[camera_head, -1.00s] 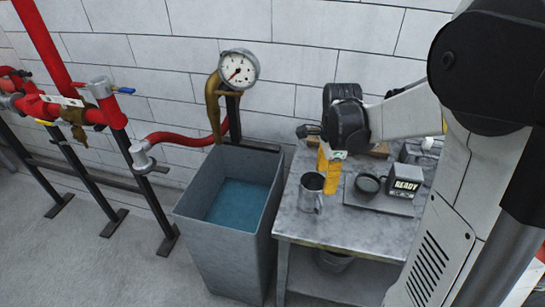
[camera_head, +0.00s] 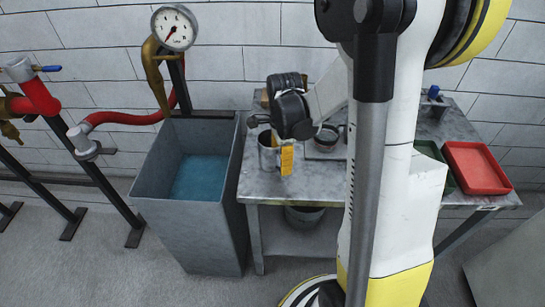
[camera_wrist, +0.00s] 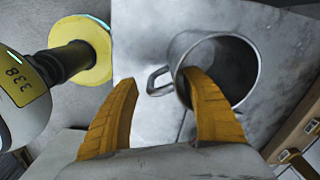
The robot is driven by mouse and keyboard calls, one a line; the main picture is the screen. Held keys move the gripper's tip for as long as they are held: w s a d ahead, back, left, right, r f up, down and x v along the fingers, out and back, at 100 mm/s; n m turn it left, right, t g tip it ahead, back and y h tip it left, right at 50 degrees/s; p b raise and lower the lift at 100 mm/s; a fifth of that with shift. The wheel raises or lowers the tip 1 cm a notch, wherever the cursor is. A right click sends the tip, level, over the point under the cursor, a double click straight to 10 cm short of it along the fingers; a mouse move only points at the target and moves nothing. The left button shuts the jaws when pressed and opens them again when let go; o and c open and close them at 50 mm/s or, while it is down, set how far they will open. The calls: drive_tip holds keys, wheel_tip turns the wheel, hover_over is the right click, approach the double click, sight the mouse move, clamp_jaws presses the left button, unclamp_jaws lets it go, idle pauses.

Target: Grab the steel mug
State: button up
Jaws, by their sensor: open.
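The steel mug (camera_head: 267,155) stands upright on the left end of the metal table, partly covered by my gripper in the head view. In the wrist view the mug (camera_wrist: 252,75) is right of centre, with its open rim toward the camera and its handle (camera_wrist: 158,82) pointing left. My gripper (camera_wrist: 160,77) is open with nothing held between its yellow fingers. The handle shows between the fingertips, and the right finger overlaps the mug's rim and opening. I cannot tell whether it touches. In the head view a yellow finger (camera_head: 287,160) is just right of the mug.
The metal table (camera_head: 262,187) holds a dark round cup (camera_head: 326,138) and a red tray (camera_head: 476,168) further right. A tall grey tank of water (camera_head: 175,222) stands left of the table. A gauge (camera_head: 174,27) and red pipes are beyond it.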

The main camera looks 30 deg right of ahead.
drive_tip(key=shift+r, duration=0.1)
drive_tip(key=shift+c, duration=0.4)
clamp_jaws()
drive_tip(key=shift+r+p, duration=0.65)
drive_tip(key=shift+r, duration=0.45)
drive_tip(key=shift+r+p, duration=0.45)
drive_tip(key=shift+r, duration=0.5)
drive_tip(key=s+d+r+p, duration=0.4)
drive_tip(key=s+d+r, duration=0.2)
drive_tip(key=s+d, duration=0.2)
drive_tip(key=shift+s+r, duration=0.15)
drive_tip(key=shift+r, duration=0.25)
